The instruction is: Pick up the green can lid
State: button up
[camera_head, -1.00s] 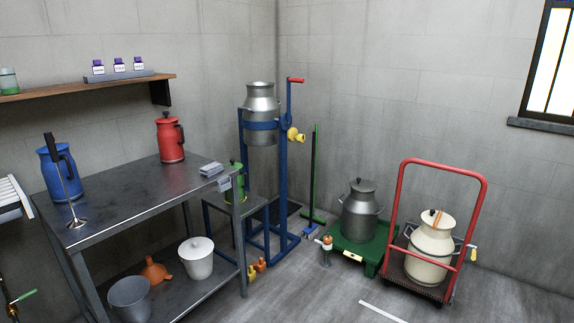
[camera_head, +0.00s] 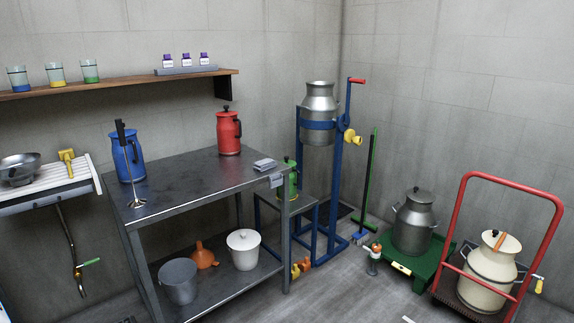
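The green can (camera_head: 293,184) stands on a small blue-framed table (camera_head: 266,203), behind the right end of the steel table. The steel table's corner and the items there hide part of it. Its green lid (camera_head: 289,162) sits on top with a dark knob, small in view; I cannot tell how firmly it is seated. My gripper is not in view.
The steel table (camera_head: 190,180) holds a blue can (camera_head: 127,155) and a red can (camera_head: 229,134). A blue stand (camera_head: 334,190) holds a metal can right of the green can. A green scale (camera_head: 420,275) and red trolley (camera_head: 463,220) stand right. Grey floor (camera_head: 340,295) is free in front.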

aim_at(286, 160)
jog(key=i+j+z, duration=0.1)
jog(key=i, duration=0.4)
jog(key=i+j+z, duration=0.1)
jog(key=i, duration=0.4)
jog(key=i+j+z, duration=0.1)
jog(key=i+j, duration=0.15)
jog(key=i, duration=0.25)
jog(key=i+j+z, duration=0.1)
jog(key=i, duration=0.35)
jog(key=i+j+z, duration=0.15)
jog(key=i+j, duration=0.2)
jog(key=i, duration=0.15)
jog(key=i+j, duration=0.1)
jog(key=i, duration=0.2)
jog(key=i+j, duration=0.1)
jog(key=i, duration=0.15)
